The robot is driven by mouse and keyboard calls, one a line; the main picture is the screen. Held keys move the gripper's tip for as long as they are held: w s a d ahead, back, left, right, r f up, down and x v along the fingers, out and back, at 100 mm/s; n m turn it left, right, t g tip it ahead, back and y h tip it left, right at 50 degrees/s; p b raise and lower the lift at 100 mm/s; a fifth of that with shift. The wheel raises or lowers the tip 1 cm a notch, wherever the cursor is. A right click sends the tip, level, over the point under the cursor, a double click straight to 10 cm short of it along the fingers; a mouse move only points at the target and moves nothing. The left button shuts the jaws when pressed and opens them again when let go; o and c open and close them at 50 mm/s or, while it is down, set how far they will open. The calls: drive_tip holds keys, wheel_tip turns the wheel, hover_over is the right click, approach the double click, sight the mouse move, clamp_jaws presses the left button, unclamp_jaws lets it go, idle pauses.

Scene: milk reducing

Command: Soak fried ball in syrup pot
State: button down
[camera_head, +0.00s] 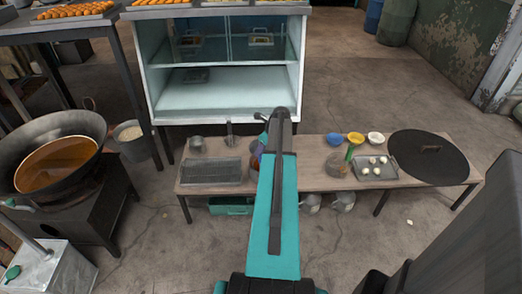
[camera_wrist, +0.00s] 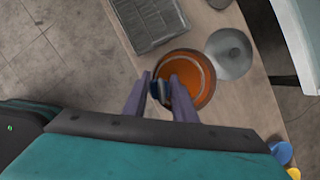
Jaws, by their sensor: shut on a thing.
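My gripper (camera_wrist: 160,88) shows in the wrist view with its two purple fingers shut on a small dark blue thing (camera_wrist: 155,91); I cannot tell what it is. A round pot of orange syrup (camera_wrist: 199,72) lies behind and below the fingers, on the wooden bench. The fingers overlap the pot's left side in the picture; how high they are above it cannot be told. In the head view my arm hides the pot and most of the gripper. No fried ball is clearly visible in the gripper or the pot.
A wok of orange-brown liquid (camera_head: 57,165) stands left. A glass cabinet (camera_head: 222,97) stands behind.

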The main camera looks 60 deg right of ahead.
drive_tip(key=shift+r+p, duration=3.95)
drive_tip(key=shift+r, duration=1.75)
wheel_tip(320, 180, up, 3)
drive_tip(key=p, duration=0.2)
drive_tip(key=shift+p, duration=0.3)
